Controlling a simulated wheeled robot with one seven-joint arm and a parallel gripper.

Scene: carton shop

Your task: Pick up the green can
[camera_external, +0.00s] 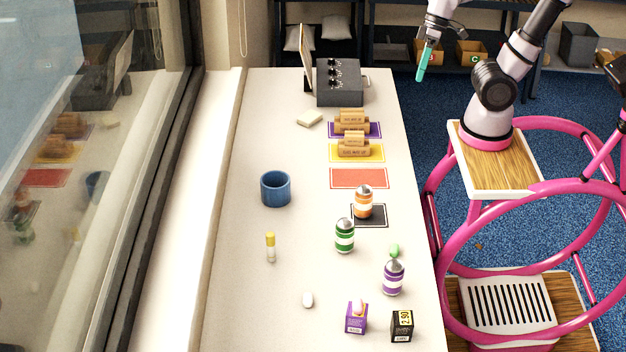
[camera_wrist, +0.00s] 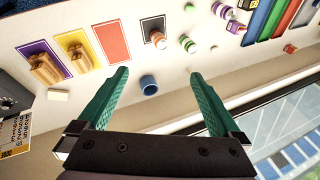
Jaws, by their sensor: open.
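The green can (camera_external: 345,236), green and white striped with a grey top, stands upright on the white table, left of and nearer than the black mat. It also shows small near the top of the wrist view (camera_wrist: 188,44), beyond my fingertips. My gripper (camera_external: 422,66) is at the upper right of the external view, beyond the table's right edge and far from the can. In the wrist view its two teal fingers (camera_wrist: 160,75) are spread wide with nothing between them.
An orange can (camera_external: 363,203) stands on the black mat (camera_external: 381,219) close behind the green can. A purple can (camera_external: 393,278) stands to its front right. A blue cup (camera_external: 275,189) and a yellow-capped stick (camera_external: 270,248) are to its left. Small boxes (camera_external: 356,318) stand in front.

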